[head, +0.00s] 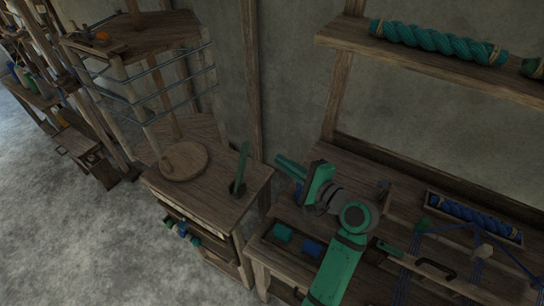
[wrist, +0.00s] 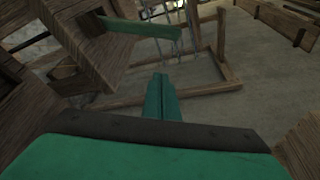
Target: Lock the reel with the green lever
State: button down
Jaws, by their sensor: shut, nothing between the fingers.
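The green lever (head: 241,167) stands upright, slightly tilted, in a slot on top of the wooden cabinet in the head view. In the wrist view the lever (wrist: 150,28) crosses the upper left, beyond the fingertips. The reel (head: 135,36) is a tall wooden frame with hexagonal plates and thread around it, left of the lever. My gripper (head: 279,160) is to the right of the lever and apart from it. In the wrist view my gripper (wrist: 160,78) has its green fingers together, with nothing between them.
A round wooden disc (head: 183,161) lies at the reel's foot. A shelf (head: 440,75) with teal twisted yarn is at the upper right. The workbench on the right holds a tray of blue yarn (head: 475,217) and teal and blue pieces. Open floor (head: 100,250) is at the left.

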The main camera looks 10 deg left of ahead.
aim_at(241, 168)
jog(key=w+a, duration=0.1)
jog(key=a, duration=0.7)
jog(key=shift+w+a+r, duration=0.2)
jog(key=shift+w+a, duration=0.1)
dwell(0.4)
